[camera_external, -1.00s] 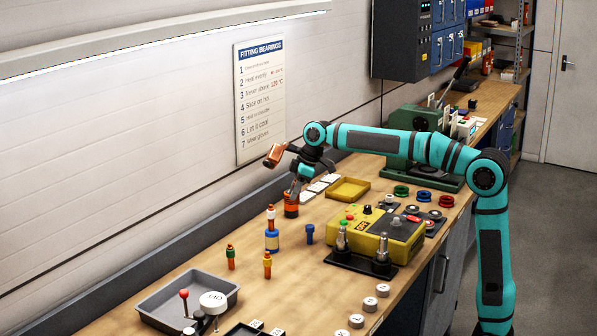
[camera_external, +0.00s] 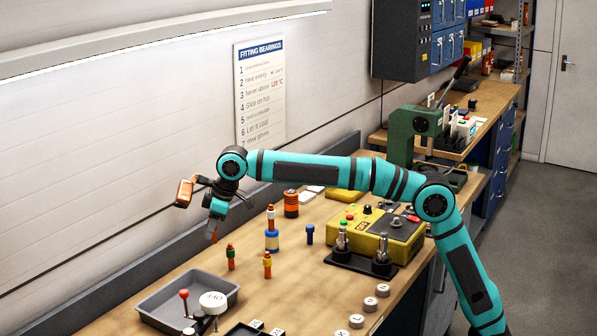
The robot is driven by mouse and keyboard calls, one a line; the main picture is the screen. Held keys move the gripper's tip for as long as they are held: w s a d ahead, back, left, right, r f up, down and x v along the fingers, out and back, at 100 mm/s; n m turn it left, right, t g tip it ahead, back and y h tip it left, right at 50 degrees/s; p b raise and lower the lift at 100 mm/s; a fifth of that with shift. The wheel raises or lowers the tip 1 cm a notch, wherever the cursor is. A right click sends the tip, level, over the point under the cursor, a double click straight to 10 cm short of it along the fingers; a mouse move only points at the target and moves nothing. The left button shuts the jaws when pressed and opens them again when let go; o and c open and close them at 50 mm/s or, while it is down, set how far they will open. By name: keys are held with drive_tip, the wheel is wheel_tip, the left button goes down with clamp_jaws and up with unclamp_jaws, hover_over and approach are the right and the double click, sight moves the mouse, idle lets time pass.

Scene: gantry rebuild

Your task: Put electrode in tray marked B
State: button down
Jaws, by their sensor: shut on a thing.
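My gripper (camera_external: 214,222) is at the left end of my outstretched arm, pointing down above the bench near the wall. It is shut on a small orange-brown piece (camera_external: 214,237), which looks like the electrode; only its lower end shows below the fingers. The piece is in the air, clear of the bench top. A grey tray (camera_external: 150,309) lies in front, below and nearer the camera than the gripper. A yellow tray (camera_external: 344,195) is at the back, partly hidden behind my arm. I cannot read a B on either tray.
Small upright pegs with coloured bands (camera_external: 231,257) (camera_external: 267,265) stand near the grey tray. An orange-and-black cup (camera_external: 291,204) stands behind. A yellow control box (camera_external: 362,236) fills the right of the bench.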

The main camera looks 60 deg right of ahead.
hover_over(179, 310)
drive_tip(key=s+d, duration=0.2)
drive_tip(key=shift+a+f, duration=0.2)
drive_tip(key=shift+f, duration=2.5)
drive_tip(key=shift+a+f, duration=0.15)
drive_tip(key=shift+f, duration=2.5)
drive_tip(key=shift+f, duration=0.1)
drive_tip(key=c, duration=1.2)
unclamp_jaws()
drive_tip(key=shift+w, duration=0.1)
drive_tip(key=v, duration=1.2)
drive_tip(key=shift+d, duration=0.1)
